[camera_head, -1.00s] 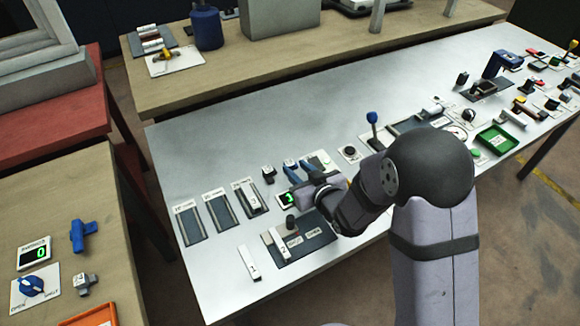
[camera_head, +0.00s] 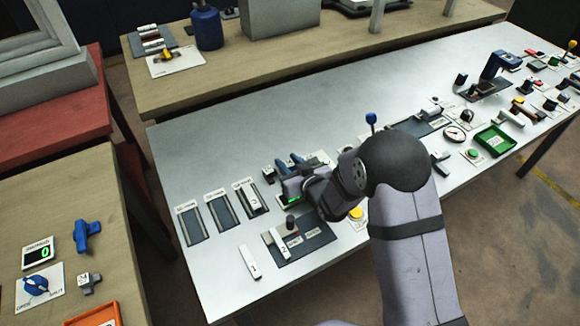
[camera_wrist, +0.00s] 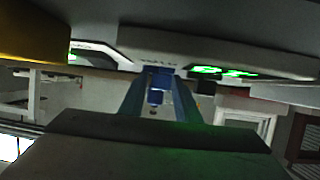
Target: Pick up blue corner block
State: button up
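A blue angled block (camera_head: 87,235) lies on the wooden table at the left, apart from my gripper. A larger blue angled piece (camera_head: 497,64) stands at the far right of the grey table; I cannot tell for certain which one the task names. My gripper (camera_head: 290,164) is above the middle of the grey table, its blue fingers pointing toward the back with a gap between them. The fingers also show in the wrist view (camera_wrist: 158,98), spread apart. A blue patch shows between them there, too blurred to identify; it may be something farther off.
By the blue block are a counter display (camera_head: 38,252), a blue knob (camera_head: 36,286), a small grey piece (camera_head: 88,282) and an orange tray (camera_head: 95,316). Slotted dark plates (camera_head: 222,211) lie left of my gripper. The grey table's back left is clear.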

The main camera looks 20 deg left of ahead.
aim_at(290, 162)
grip_shut()
jog(key=shift+r, duration=0.2)
notch_tip(290, 162, up, 10)
jog(key=shift+f+b, duration=0.15)
jog(key=shift+b, duration=0.2)
dwell(0.4)
jog(key=shift+d, duration=0.15)
